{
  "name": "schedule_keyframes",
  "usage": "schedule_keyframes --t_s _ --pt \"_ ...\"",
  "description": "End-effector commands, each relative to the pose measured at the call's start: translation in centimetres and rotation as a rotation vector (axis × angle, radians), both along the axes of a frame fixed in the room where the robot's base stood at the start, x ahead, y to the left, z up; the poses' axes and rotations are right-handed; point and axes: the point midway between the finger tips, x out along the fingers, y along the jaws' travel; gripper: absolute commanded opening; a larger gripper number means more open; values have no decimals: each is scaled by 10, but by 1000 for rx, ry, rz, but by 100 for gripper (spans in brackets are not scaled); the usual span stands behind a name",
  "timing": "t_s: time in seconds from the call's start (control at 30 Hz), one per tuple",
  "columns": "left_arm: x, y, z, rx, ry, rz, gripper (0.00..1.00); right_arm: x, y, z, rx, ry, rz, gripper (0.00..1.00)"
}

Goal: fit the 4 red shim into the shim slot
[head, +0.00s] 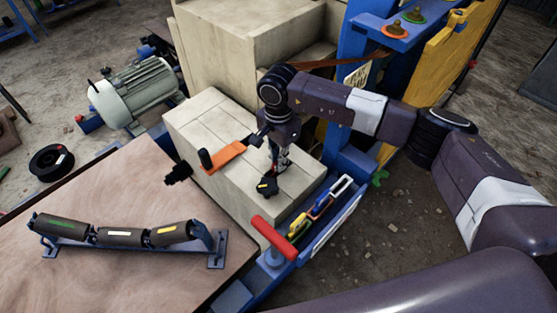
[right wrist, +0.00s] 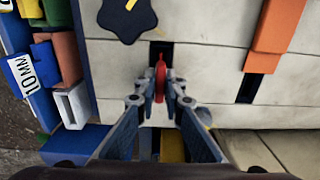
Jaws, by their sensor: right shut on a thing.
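My right gripper (right wrist: 161,82) is shut on a narrow red shim (right wrist: 160,78), which is seen nearly edge-on in the right wrist view. The shim is over or at a dark slot (right wrist: 161,48) in the pale block, beside a black star knob (right wrist: 127,17). I cannot tell whether it has entered the slot. In the head view my right gripper (head: 278,163) points down at the pale block (head: 205,128), and the shim is too small to make out there. My left gripper is not in view.
An orange piece (head: 227,155) lies on the block to the left. A rack of coloured shims (head: 318,207) stands at the block's right side, near a red handle (head: 273,237). A wooden table (head: 115,265) carries a roller set (head: 125,236). A motor (head: 135,92) stands behind.

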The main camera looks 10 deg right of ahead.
Motion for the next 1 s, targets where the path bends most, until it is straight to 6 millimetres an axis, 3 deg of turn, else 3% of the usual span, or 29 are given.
schedule_keyframes --t_s 0.03,0.2,0.57,1.0 --pt "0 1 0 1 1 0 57 0 0 -1 -1 1 0 11" --pt "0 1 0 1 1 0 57 -1 0 -1 -1 1 0 29" --pt "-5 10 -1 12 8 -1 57 0 0 4 0 0 0 29" --pt "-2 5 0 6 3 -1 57 0 0 65 0 -1 0 29"
